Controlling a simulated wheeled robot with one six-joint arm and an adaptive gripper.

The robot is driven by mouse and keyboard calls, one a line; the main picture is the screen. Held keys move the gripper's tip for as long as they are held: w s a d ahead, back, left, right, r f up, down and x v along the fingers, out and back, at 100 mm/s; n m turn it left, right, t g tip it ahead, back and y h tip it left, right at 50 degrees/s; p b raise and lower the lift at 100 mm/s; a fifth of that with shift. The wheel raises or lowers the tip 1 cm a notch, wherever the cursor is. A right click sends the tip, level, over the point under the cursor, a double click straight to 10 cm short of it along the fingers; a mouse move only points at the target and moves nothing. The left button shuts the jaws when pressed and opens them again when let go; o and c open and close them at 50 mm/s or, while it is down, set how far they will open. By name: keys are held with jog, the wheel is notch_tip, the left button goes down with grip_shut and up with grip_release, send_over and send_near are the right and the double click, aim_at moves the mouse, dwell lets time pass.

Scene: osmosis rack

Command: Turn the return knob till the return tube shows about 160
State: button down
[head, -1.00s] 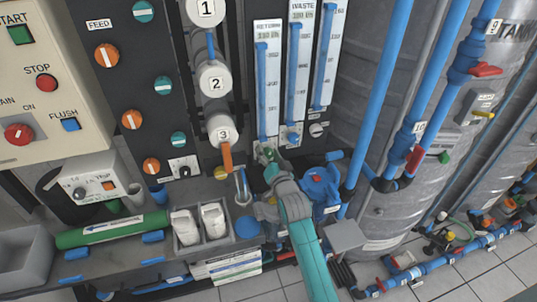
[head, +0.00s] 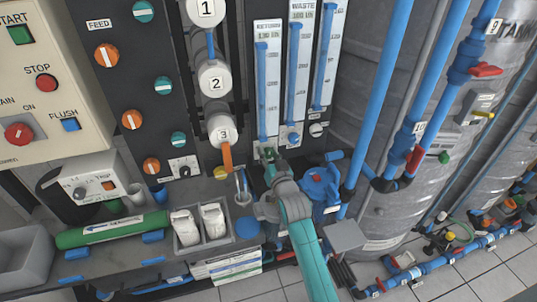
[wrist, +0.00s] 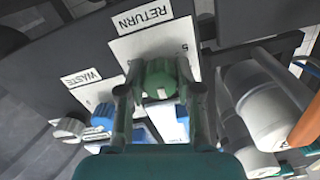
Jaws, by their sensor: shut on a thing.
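The green return knob (wrist: 160,78) sits between the two fingers of my gripper (wrist: 160,92) in the wrist view, below the RETURN label (wrist: 141,15). My gripper is shut on it. In the head view my gripper (head: 268,156) is at the foot of the return tube (head: 267,85) and mostly hides the knob. The blue column in the return tube stands high, near the top of its scale. The scale numbers and the reading under RETURN are too small to read surely.
The waste tube (head: 296,80) and a third tube (head: 325,65) stand just right. The blue waste knob (wrist: 104,117) and a grey knob (wrist: 68,129) are close by. White housings (wrist: 262,105) stand on the other side. A blue pump (head: 320,185) is right of my wrist.

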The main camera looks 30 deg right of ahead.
jog(key=n, duration=0.4)
jog(key=shift+n, duration=0.4)
dwell(0.4)
jog(key=c, duration=0.8)
grip_release()
jog(key=shift+o, duration=0.2)
